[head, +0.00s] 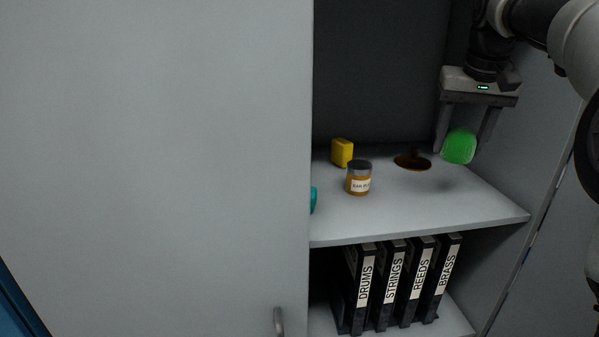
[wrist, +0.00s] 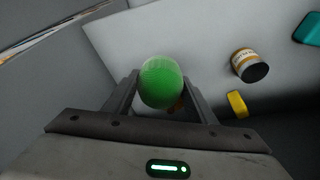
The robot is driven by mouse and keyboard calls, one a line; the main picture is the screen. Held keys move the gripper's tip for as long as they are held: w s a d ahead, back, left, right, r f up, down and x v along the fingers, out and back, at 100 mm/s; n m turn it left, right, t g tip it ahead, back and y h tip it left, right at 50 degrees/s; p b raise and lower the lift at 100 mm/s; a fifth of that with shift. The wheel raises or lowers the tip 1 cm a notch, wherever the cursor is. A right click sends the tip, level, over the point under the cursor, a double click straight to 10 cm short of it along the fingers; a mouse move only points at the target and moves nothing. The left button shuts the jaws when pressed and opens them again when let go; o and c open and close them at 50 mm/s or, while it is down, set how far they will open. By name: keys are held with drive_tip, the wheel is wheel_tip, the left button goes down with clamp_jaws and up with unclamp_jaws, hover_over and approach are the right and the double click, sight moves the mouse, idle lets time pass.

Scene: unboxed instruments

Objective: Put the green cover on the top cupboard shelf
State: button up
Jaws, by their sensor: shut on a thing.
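The green cover (head: 459,146) is a rounded, bright green piece. My gripper (head: 465,144) is shut on it and holds it above the right part of the upper cupboard shelf (head: 435,212). In the wrist view the green cover (wrist: 161,82) sits between the two fingers of my gripper (wrist: 160,90). In the head view it appears a little above the shelf surface, near the right wall. Its underside is hard to see.
On the shelf are a brown round item (head: 413,162), a labelled jar (head: 359,178), a yellow block (head: 342,152) and a teal item (head: 313,199), partly hidden by the cupboard door (head: 160,150). Several labelled binders (head: 391,285) stand below. The shelf's front right is clear.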

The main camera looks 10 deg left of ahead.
sight(464, 143)
drive_tip(key=shift+w+r, duration=0.1)
drive_tip(key=shift+w, duration=0.2)
drive_tip(key=f, duration=0.3)
drive_tip(key=f+b, duration=0.1)
drive_tip(key=f, duration=0.1)
drive_tip(key=shift+s+f, duration=0.25)
drive_tip(key=shift+w+f, duration=0.1)
drive_tip(key=shift+f, duration=2.15)
drive_tip(key=shift+f+b, duration=0.15)
drive_tip(key=shift+b, duration=0.15)
drive_tip(key=o, duration=1.1)
drive_tip(key=p+v, duration=0.1)
drive_tip(key=v, duration=1.1)
